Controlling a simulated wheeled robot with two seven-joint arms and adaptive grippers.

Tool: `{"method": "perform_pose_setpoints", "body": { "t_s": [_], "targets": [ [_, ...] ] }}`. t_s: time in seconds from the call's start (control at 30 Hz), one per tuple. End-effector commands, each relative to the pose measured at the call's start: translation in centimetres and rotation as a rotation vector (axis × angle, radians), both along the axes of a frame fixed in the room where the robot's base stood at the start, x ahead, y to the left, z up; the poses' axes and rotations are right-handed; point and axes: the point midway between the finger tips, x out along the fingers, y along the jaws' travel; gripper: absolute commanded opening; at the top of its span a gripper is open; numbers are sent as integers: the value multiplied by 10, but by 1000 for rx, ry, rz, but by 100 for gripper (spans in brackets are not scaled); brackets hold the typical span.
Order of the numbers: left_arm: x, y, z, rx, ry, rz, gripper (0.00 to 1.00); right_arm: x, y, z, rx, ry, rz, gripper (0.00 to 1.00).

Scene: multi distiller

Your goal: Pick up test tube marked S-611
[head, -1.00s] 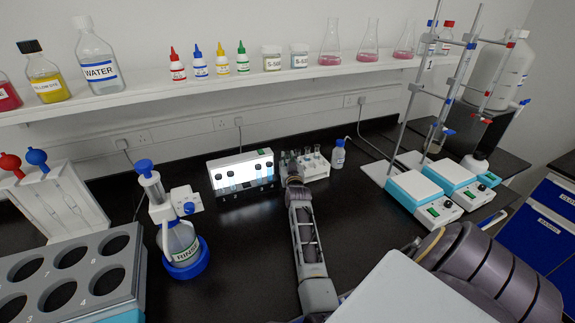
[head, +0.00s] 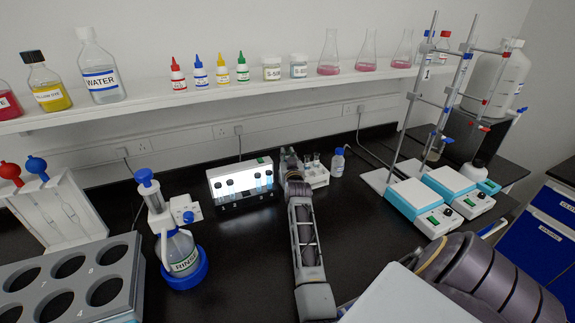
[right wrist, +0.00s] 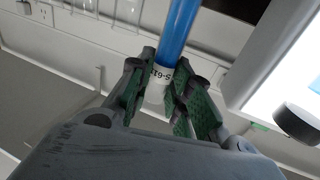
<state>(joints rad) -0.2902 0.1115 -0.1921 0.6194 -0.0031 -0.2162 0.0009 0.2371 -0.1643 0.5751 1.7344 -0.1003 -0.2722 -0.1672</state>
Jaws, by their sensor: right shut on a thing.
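My right gripper (head: 287,158) is at the left end of a white tube rack (head: 319,180) in the head view, beside the lit box. In the right wrist view my right gripper (right wrist: 166,88) is shut around the white-labelled part of a test tube (right wrist: 180,32) with blue content. The label shows upside down and reads about S-61, its last character not clear. The tube's far end runs out of the top of that view. Several other tubes stand in the rack, partly hidden by my gripper and arm. My left gripper is not in view.
A lit box (head: 240,184) stands just left of the rack. A small blue-capped bottle (head: 338,162) stands right of it. The black bench in front is clear.

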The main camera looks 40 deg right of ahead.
Motion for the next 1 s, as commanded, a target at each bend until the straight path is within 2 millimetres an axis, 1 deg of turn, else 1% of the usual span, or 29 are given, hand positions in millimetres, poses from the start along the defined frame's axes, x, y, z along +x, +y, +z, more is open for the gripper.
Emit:
{"method": "perform_pose_setpoints", "body": {
  "t_s": [0.03, 0.2, 0.33, 0.47, 0.7, 1.0],
  "targets": [
    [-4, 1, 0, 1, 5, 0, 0, 0, 0, 9, -1, -3, 0, 0],
    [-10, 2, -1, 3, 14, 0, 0, 0, 0, 30, -1, -3, 0, 0],
    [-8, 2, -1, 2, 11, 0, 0, 0, 0, 38, -1, -1, 0, 0],
    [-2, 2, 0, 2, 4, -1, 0, 0, 0, 42, 0, 0, -1, 0],
    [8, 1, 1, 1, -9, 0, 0, 0, 0, 42, 0, 0, 0, 0],
    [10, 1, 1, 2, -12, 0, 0, 0, 1, 42, -1, 0, 2, 0]
  ]
}}
